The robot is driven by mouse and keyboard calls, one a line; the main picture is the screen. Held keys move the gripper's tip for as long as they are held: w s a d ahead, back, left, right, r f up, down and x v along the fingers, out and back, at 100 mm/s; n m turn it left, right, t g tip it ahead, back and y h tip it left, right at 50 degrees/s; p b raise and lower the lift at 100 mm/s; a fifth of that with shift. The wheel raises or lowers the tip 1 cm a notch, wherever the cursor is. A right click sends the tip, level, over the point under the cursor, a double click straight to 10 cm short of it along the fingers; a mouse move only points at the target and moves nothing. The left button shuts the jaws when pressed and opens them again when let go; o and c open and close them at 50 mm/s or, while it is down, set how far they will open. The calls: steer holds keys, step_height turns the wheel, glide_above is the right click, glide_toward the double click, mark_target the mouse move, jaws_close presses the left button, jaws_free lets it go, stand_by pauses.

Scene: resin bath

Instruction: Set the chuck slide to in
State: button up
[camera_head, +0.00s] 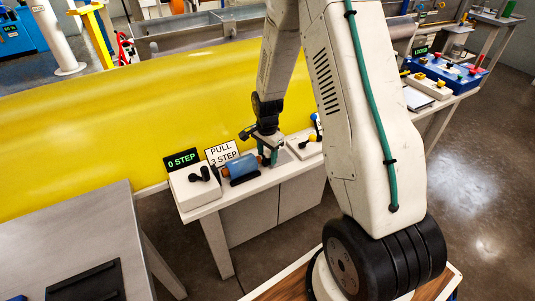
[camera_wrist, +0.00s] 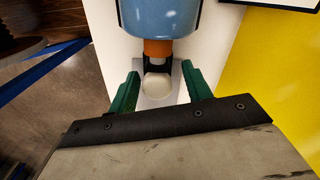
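A blue cylinder (camera_head: 240,167) lies in a dark cradle on the white bench. In the wrist view the blue cylinder (camera_wrist: 160,14) ends in an orange collar (camera_wrist: 157,47), with a black part and a pale round knob (camera_wrist: 155,86) below it. These seem to belong to the chuck slide, but no label on them says so. My gripper (camera_head: 267,155) is at the right end of the cylinder. In the wrist view my gripper's (camera_wrist: 160,92) green fingers are open on either side of the knob, with gaps showing. The knob's underside is hidden.
A "0 STEP" display (camera_head: 182,160) and a box with a black handle (camera_head: 203,174) stand left of the cylinder. A "PULL 3 STEP" sign (camera_head: 222,153) stands behind it.

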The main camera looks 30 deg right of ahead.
mark_target(267, 151)
steer(key=shift+d+r, duration=0.1)
steer(key=shift+r, duration=0.1)
step_height(267, 151, up, 7)
steer(key=shift+r, duration=0.2)
stand_by(0.4)
stand_by(0.4)
